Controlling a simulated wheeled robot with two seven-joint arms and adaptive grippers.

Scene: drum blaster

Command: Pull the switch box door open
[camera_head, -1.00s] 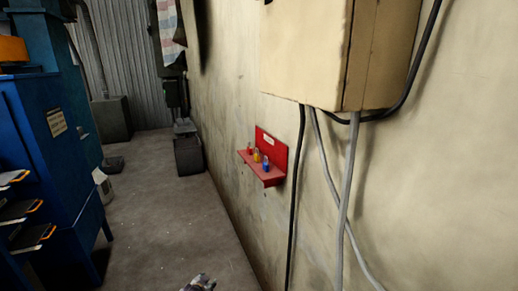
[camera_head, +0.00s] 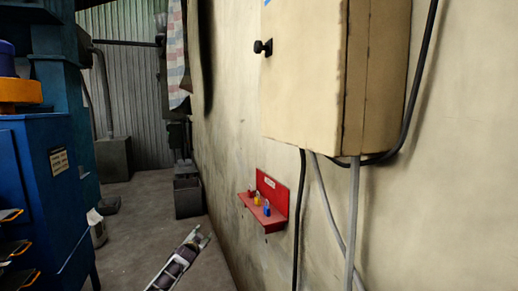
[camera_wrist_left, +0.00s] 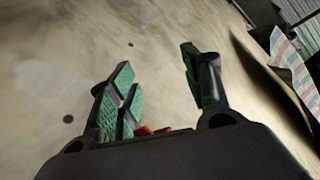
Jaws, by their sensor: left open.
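The switch box (camera_head: 305,80) is a tan box on the wall at the upper right of the head view, its top cut off by the frame. Its door looks shut, with a black knob (camera_head: 263,47) on the face turned to the left. My left gripper (camera_head: 201,236) shows low in the head view, below and left of the box and well apart from it. In the left wrist view its two green-padded fingers (camera_wrist_left: 160,85) are spread, with nothing between them but the wall behind. My right gripper is not in view.
A red shelf (camera_head: 275,217) with small padlocks is on the wall below the box. Cables (camera_head: 301,220) hang under the box. A blue machine (camera_head: 45,190) stands at the left. The floor (camera_head: 150,210) between machine and wall is mostly clear.

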